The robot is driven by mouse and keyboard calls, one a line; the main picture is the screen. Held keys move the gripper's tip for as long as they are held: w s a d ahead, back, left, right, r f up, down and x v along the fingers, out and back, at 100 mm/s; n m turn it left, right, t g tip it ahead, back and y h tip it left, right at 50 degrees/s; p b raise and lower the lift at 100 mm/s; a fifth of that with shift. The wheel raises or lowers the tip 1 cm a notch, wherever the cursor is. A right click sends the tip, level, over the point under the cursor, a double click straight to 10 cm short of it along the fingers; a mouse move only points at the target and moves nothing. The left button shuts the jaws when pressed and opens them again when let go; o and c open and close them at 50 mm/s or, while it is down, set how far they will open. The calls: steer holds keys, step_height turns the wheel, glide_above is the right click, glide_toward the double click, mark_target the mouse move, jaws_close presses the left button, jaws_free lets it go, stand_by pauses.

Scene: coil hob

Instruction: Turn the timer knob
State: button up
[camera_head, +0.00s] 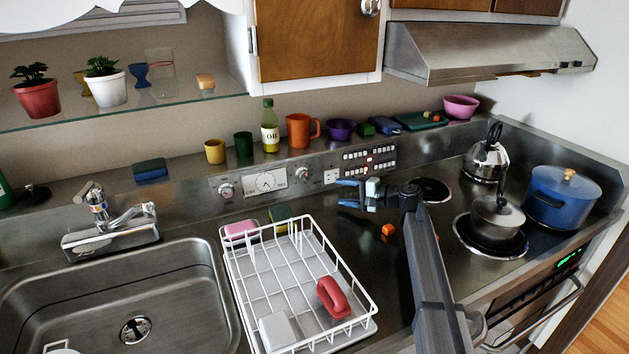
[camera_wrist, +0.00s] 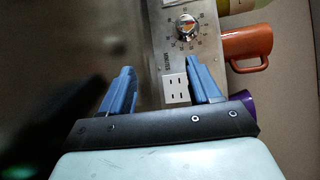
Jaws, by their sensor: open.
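A round knob (camera_head: 301,173) with a dial of marks sits on the steel back panel, between the clock and the outlet. In the wrist view the knob (camera_wrist: 187,26) lies ahead, just beyond the right finger's tip, ringed by printed numbers. A second knob (camera_head: 226,190) sits left of the clock; the labels are too small to read to tell which is the timer. My gripper (camera_head: 343,194) is open and empty, in front of the panel near the outlet, its blue fingers pointing left. In the wrist view my gripper (camera_wrist: 160,68) shows both fingers apart, not touching the knob.
The clock (camera_head: 266,182) and white outlet (camera_head: 331,176) flank the knob. An orange mug (camera_head: 298,131) and oil bottle (camera_head: 269,128) stand on the ledge above. A white dish rack (camera_head: 262,271) stands on the counter below left. Pots and a kettle (camera_head: 487,158) are at right.

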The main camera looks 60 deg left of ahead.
mark_target(304, 177)
steer(key=t, duration=0.1)
steer(key=s+n+t, duration=0.1)
steer(key=t, duration=0.1)
steer(key=shift+d+f, duration=0.1)
steer(key=shift+d, duration=0.25)
steer(key=shift+d+n+t, duration=0.15)
steer(key=shift+n+t, duration=0.35)
steer(key=shift+t, duration=0.5)
steer(key=shift+s+d+n+t+h, duration=0.1)
steer(key=shift+s+n+t+h, duration=0.2)
steer(key=shift+n+t, duration=0.15)
steer(key=s+n+t, duration=0.1)
steer(key=s+n, duration=0.1)
steer(key=s+r+n+t, duration=0.1)
steer(key=s+n+t, duration=0.1)
steer(key=s+d+n+t, duration=0.1)
steer(key=s+n+t, duration=0.1)
steer(key=n, duration=0.1)
steer(key=shift+s+d+r, duration=0.1)
steer(key=shift+s+r, duration=0.05)
steer(key=s+d+r+n+t+y, duration=0.1)
steer(key=s+r+n+t+y, duration=0.15)
steer(key=s+r+n, duration=0.4)
steer(key=shift+n+t+h, duration=0.3)
steer(key=shift+t+h, duration=0.05)
steer(key=shift+t, duration=0.05)
steer(key=x, duration=1.4)
steer(key=shift+w+d+f, duration=0.1)
steer(key=shift+d+f, duration=0.1)
steer(key=shift+f, duration=0.15)
